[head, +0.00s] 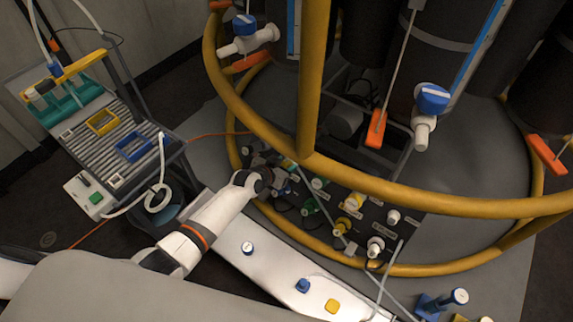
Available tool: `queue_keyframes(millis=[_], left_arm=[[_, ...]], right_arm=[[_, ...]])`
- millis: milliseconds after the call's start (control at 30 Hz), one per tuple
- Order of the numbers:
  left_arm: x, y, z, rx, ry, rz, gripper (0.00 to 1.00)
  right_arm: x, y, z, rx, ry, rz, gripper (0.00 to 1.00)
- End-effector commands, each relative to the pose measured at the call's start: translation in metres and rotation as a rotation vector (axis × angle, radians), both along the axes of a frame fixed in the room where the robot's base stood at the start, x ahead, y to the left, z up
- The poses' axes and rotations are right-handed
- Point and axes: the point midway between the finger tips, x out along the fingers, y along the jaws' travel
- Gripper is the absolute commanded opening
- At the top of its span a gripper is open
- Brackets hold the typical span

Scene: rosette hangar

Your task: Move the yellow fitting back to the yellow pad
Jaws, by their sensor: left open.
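I cannot tell which is the loose one. A flat yellow pad (332,306) lies on the white tray, with nothing visible on it. My left gripper (279,186) is open at the left end of the panel, left of the yellow fittings and apart from them. Its fingers are small and partly lost against the dark panel. My right gripper is not in view.
A thick yellow ring rail (420,199) and upright post (312,80) stand around the panel. A cart (115,150) stands left.

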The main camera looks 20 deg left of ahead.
Motion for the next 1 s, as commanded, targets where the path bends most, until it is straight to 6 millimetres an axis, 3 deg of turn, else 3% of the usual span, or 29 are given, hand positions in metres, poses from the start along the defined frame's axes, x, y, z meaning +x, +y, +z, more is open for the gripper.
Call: queue_keyframes(millis=[967,1000], left_arm=[[-0.0002,0.0,0.0002,-0.001,-0.001,0.001,0.46],[-0.0003,0.0,0.0002,-0.001,0.0,0.001,0.4]], right_arm=[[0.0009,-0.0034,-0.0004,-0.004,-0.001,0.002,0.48],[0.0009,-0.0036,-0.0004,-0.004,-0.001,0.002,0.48]])
